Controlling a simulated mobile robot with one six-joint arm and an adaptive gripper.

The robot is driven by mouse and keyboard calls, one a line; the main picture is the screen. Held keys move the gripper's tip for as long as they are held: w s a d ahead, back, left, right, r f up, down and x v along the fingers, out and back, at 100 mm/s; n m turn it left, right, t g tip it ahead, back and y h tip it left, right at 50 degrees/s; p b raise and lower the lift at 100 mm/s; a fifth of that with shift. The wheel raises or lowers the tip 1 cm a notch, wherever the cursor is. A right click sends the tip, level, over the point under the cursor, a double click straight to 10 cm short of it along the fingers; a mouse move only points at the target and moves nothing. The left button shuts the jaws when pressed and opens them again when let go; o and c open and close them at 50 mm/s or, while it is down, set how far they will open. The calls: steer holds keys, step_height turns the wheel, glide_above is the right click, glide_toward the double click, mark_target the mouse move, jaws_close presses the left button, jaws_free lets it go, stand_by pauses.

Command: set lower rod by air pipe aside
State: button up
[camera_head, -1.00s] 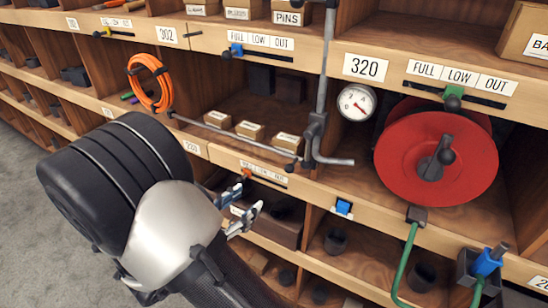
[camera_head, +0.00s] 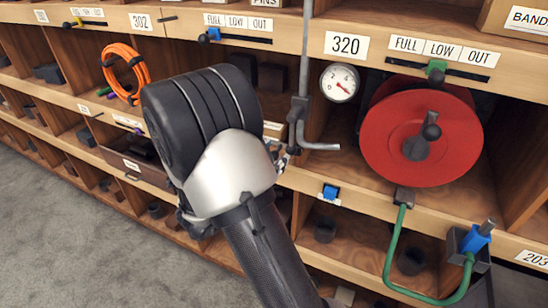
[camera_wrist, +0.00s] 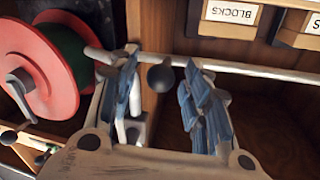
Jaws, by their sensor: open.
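My gripper (camera_head: 280,158) is at the shelf front, just left of the bent foot of the grey upright air pipe (camera_head: 300,110) in the head view. In the wrist view my gripper (camera_wrist: 165,100) is open, with its blue-padded fingers apart. A pale rod (camera_wrist: 255,70) runs across that view near the fingertips. A dark round knob (camera_wrist: 160,76) shows in the gap between the fingers. I cannot tell whether either finger touches the rod. My arm hides the rod in the head view.
A red reel (camera_head: 390,140) and a round gauge (camera_head: 340,83) are right of the pipe. A green hose (camera_head: 392,250) hangs below the reel. An orange cable coil (camera_head: 108,70) hangs at left. Labelled boxes (camera_wrist: 230,18) stand behind the rod.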

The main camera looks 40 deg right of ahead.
steer(key=shift+w+d, duration=0.1)
steer(key=shift+d, duration=0.4)
jaws_close()
stand_by(0.5)
